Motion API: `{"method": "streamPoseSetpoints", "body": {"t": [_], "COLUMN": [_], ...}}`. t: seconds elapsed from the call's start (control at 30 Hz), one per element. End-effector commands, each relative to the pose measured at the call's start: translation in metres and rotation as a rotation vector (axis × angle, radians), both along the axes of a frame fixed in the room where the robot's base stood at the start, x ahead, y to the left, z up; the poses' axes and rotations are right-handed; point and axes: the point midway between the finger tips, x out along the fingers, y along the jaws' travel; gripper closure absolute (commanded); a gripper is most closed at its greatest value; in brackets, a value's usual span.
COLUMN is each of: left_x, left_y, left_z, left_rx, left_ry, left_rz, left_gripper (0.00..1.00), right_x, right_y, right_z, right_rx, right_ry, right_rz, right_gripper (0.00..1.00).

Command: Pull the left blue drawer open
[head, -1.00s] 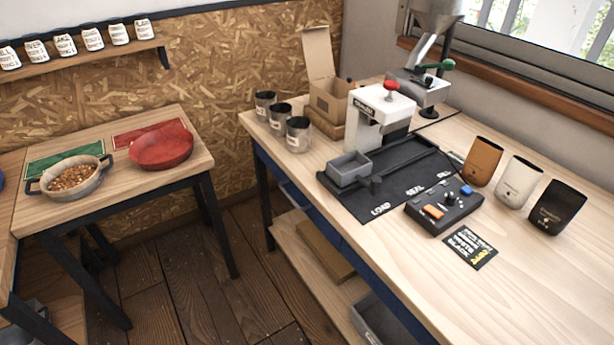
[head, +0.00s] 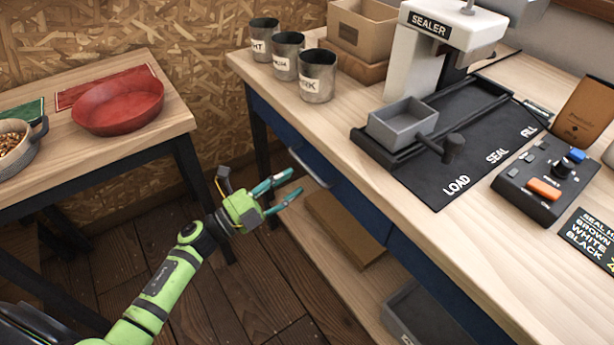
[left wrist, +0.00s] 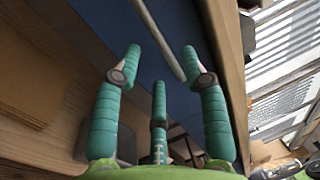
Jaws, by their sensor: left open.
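The left blue drawer (head: 352,205) is in the front of the workbench and looks flush, below the wooden top. Its grey bar handle (head: 318,170) stands out from the blue front. My left gripper (head: 294,184) is open and empty, its teal fingers pointing at the handle from just in front. In the left wrist view, the handle (left wrist: 162,38) runs slantwise across the drawer front (left wrist: 108,22), between the spread fingers of my gripper (left wrist: 162,52). I cannot tell whether any finger touches it. My right gripper is not in view.
The workbench top (head: 480,250) overhangs the drawer. Metal cups (head: 318,76), a sealer (head: 440,45) and a grey tray (head: 402,122) stand on it. A lower shelf (head: 335,265) lies below my gripper. A side table with a red bowl (head: 118,100) is at left; floor lies between.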

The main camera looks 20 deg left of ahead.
Motion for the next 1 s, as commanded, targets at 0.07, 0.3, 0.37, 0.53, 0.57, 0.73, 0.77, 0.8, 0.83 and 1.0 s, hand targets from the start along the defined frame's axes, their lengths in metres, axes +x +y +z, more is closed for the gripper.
{"method": "streamPoseSetpoints", "body": {"t": [0.07,0.3,0.37,0.53,0.57,0.73,0.77,0.8,0.83,1.0], "left_x": [0.01,0.038,0.042,0.047,0.047,0.047,0.047,0.047,0.047,0.047], "left_y": [-0.008,-0.029,-0.032,-0.036,-0.036,-0.036,-0.036,-0.036,-0.036,-0.036], "left_z": [0.006,0.011,0.011,0.011,0.011,0.011,0.011,0.011,0.011,0.011], "left_rx": [-0.004,-0.006,-0.007,-0.006,-0.006,-0.006,-0.006,-0.006,-0.006,-0.006], "left_ry": [-0.002,0.003,0.004,0.006,0.006,0.006,0.006,0.006,0.006,0.006], "left_rz": [0.001,0.003,0.004,0.003,0.003,0.003,0.003,0.003,0.003,0.003], "left_gripper": [0.57,0.57,0.57,0.57,0.57,0.57,0.69,0.85,0.97,1.0], "right_x": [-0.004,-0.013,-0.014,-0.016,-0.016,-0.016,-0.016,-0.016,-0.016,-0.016], "right_y": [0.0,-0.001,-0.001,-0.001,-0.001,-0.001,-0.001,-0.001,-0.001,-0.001], "right_z": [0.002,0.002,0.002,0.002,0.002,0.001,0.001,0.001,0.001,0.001], "right_rx": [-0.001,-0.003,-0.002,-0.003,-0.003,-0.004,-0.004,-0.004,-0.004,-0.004], "right_ry": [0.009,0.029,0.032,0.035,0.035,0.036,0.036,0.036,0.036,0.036], "right_rz": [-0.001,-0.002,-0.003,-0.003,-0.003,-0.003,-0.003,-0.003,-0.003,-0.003], "right_gripper": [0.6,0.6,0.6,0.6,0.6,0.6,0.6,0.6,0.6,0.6]}}
